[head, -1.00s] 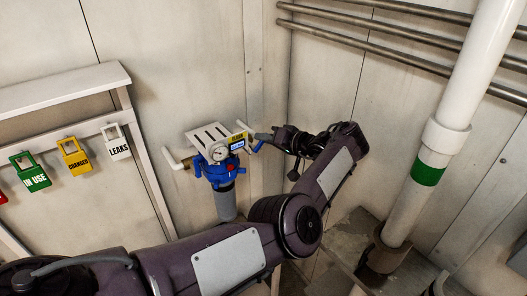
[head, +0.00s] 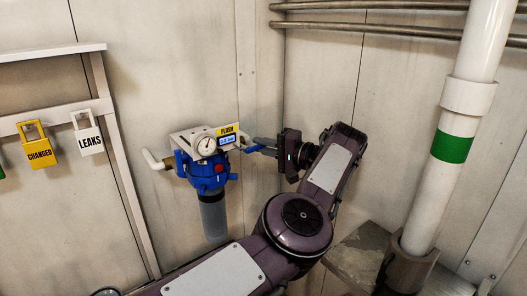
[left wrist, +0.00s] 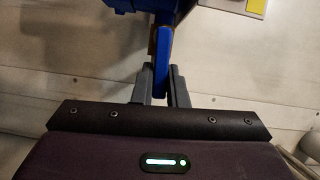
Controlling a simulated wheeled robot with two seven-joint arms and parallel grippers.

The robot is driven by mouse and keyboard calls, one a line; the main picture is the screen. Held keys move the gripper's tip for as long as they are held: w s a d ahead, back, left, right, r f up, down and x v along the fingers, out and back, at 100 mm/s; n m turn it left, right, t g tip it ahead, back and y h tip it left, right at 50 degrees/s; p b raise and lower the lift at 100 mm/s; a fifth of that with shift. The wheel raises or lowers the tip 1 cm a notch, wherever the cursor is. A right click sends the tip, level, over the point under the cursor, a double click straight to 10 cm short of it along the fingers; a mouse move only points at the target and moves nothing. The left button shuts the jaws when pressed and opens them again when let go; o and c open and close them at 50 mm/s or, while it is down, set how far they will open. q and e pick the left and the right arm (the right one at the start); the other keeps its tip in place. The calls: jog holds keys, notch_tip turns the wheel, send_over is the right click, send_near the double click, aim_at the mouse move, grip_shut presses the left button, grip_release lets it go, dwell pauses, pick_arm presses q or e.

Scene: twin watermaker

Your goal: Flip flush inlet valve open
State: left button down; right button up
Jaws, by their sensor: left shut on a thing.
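The flush filter unit (head: 203,172) hangs on the wall, with a blue head, a round gauge, a yellow FLUSH label (head: 227,130) and a grey bowl below. A blue valve lever (head: 253,149) sticks out at its right side. My left gripper (head: 263,144) comes to this lever from the right. In the left wrist view the blue lever (left wrist: 163,45) runs down between the two grey fingers (left wrist: 161,88), which are shut on it. The fingertips partly hide the lever in the head view. My right gripper is not in view.
Yellow CHANGED (head: 38,147) and white LEAKS (head: 89,138) padlock tags hang on a white rack at the left. A white pipe with a green band (head: 452,147) stands at the right. Grey pipes (head: 400,27) run along the upper right wall. Wall beside the filter is bare.

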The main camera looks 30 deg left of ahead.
pick_arm(q)
jog(key=shift+a+m+y, duration=0.2)
jog(key=shift+m+y, duration=0.1)
jog(key=shift+m, duration=0.1)
jog(key=c, duration=1.7)
grip_release()
jog(key=shift+a+f, duration=0.15)
jog(key=shift+a, duration=0.1)
jog(key=shift+d+b, duration=1.45)
jog(key=shift+d, duration=2.45)
jog(key=shift+f, duration=0.1)
